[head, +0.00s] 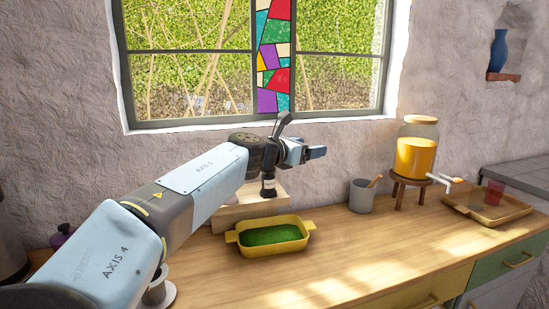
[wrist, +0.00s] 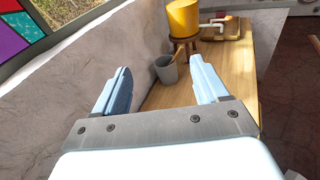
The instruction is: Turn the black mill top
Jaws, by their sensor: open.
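A small black mill (head: 268,188) with a pale band stands on a light wooden block at the back of the counter, below the window, in the head view. My arm overlaps its upper part, so its top is not clearly seen. My gripper (head: 316,152) is up and to the right of the mill in the head view, pointing right and apart from it. In the wrist view my gripper (wrist: 160,80) has its two pale blue fingers wide apart with nothing held between them. The mill does not show in the wrist view.
A yellow dish (head: 275,252) with green contents sits before the wooden block (head: 238,211). A grey cup (head: 362,197), a drink dispenser (head: 416,158) on a stand and a tray (head: 509,214) are to the right. The front middle counter is clear.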

